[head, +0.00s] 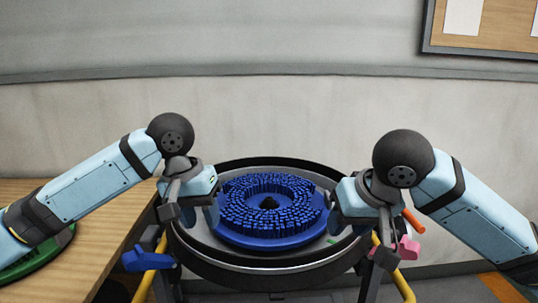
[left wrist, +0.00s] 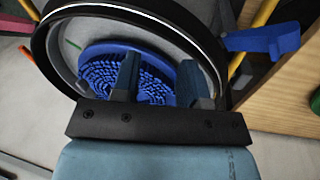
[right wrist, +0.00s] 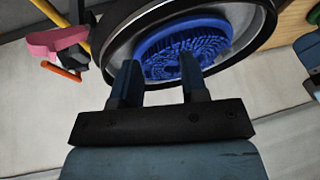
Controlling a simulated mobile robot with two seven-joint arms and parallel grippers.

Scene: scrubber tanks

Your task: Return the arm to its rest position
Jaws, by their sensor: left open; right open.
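A round blue brush pad (head: 270,211) with dense bristles lies inside a round dark-rimmed tank (head: 270,265) in the middle of the head view. My left gripper (head: 212,212) is open at the left side of the pad. My right gripper (head: 338,220) is open at the right side. The left wrist view shows the open left fingers (left wrist: 160,78) in front of the pad (left wrist: 100,65), with nothing held. The right wrist view shows the open right fingers (right wrist: 160,75) in front of the pad (right wrist: 180,50), also empty. I cannot tell whether either gripper touches the pad.
A wooden table (head: 100,215) with a green round item (head: 45,262) stands at the left. A blue handle (head: 148,259), a pink handle (head: 408,248), an orange handle (head: 413,221) and yellow bars (head: 403,285) flank the tank. A wall stands behind.

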